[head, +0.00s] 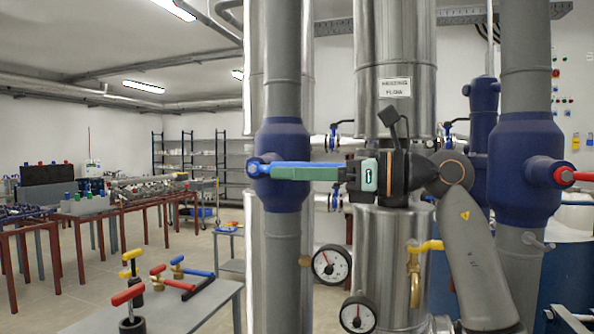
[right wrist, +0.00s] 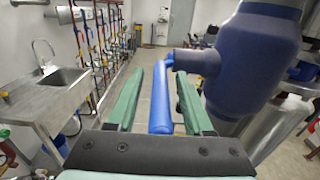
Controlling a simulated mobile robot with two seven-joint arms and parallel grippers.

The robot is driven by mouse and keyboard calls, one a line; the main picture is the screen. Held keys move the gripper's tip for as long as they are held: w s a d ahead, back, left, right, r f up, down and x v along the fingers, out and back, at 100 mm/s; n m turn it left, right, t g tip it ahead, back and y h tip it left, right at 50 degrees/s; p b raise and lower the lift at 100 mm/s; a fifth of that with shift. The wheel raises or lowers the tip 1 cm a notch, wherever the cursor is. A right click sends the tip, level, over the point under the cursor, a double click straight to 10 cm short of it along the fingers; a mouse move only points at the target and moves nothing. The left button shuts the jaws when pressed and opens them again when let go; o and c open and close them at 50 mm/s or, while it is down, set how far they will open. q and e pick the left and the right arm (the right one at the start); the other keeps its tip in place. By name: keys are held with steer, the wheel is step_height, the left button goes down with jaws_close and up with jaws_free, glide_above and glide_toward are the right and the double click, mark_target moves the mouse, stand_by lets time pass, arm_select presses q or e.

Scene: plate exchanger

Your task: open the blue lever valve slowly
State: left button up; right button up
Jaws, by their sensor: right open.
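The blue lever (head: 305,164) juts out level to the right from the dark blue valve body (head: 283,138) on the left grey pipe. My right gripper (head: 272,172) reaches in from the right, its green fingers lying along the lever. In the right wrist view, the lever (right wrist: 161,98) runs lengthwise between the two open fingers (right wrist: 166,76), with a gap visible on each side. The valve body (right wrist: 255,62) stands to the right there. In the head view the near finger hides part of the lever. My left gripper is not in view.
A second blue valve body (head: 525,165) with a red lever (head: 582,176) is on the right pipe. A yellow-handled tap (head: 415,275) and gauges (head: 332,264) sit below the gripper. A grey table (head: 170,310) with small coloured-handle valves stands at lower left.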

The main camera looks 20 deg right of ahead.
steer(key=shift+c, duration=0.3)
jaws_close()
stand_by(1.0)
